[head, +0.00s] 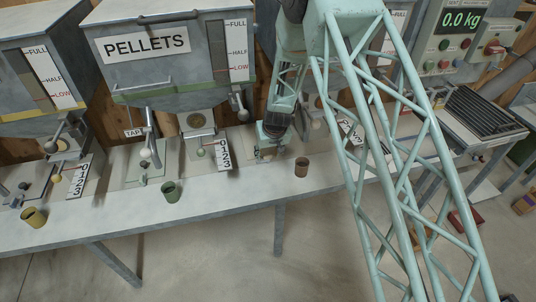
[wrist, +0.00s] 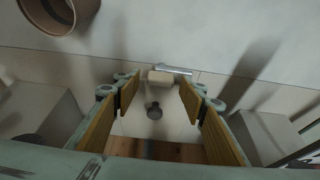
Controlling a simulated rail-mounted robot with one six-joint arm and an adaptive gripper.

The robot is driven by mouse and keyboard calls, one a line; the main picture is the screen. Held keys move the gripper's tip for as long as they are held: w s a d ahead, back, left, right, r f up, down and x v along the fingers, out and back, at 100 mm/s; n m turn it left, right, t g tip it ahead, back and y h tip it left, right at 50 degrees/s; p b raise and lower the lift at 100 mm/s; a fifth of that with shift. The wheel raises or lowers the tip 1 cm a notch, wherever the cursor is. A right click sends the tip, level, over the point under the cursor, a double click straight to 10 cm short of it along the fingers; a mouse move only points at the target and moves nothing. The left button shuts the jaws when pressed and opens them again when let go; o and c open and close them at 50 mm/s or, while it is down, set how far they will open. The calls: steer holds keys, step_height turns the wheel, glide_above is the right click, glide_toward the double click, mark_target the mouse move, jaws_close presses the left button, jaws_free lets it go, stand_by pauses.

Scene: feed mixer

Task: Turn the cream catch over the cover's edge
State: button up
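In the wrist view, a small cream block (wrist: 160,77), which looks like the catch, sits beyond my fingertips, beside a thin grey metal bar (wrist: 176,70). A dark round knob (wrist: 154,111) stands on a pale panel (wrist: 140,128), perhaps the cover, between my fingers. My gripper (wrist: 160,92) is open, its tan pads wide apart with nothing held. Whether the catch lies over the cover's edge I cannot tell. In the head view my gripper (head: 268,152) is low over the bench behind the brown cup, and my arm hides much of that station.
The brown cup (head: 301,167) stands on the bench (head: 240,192) near its front edge and also shows in the wrist view (wrist: 57,14). A green cup (head: 171,191) and the PELLETS hopper (head: 165,80) are to the left. A control box (head: 462,45) is at the right.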

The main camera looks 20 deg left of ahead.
steer(key=shift+c, duration=0.9)
steer(key=c, duration=0.7)
steer(key=shift+w+a+r+p, duration=0.3)
steer(key=shift+w+p, duration=0.05)
steer(key=shift+p, duration=2.7)
steer(key=shift+a+r+m+p, duration=0.1)
steer(key=shift+m+p, duration=0.3)
steer(key=shift+p, duration=1.95)
steer(key=shift+s+h+p, duration=0.1)
steer(key=shift+h+p, duration=0.2)
steer(key=shift+p, duration=2)
steer(key=shift+s+d+f+m+p, duration=0.3)
steer(key=shift+m+p, duration=0.4)
steer(key=shift+p, duration=1.65)
steer(key=shift+s+a+f+m+h+p, duration=0.15)
steer(key=shift+m+h+p, duration=0.25)
steer(key=shift+p, duration=0.6)
steer(key=shift+s+f+m+t+p, duration=0.15)
steer(key=shift+m+t+p, duration=0.2)
steer(key=shift+m, duration=0.35)
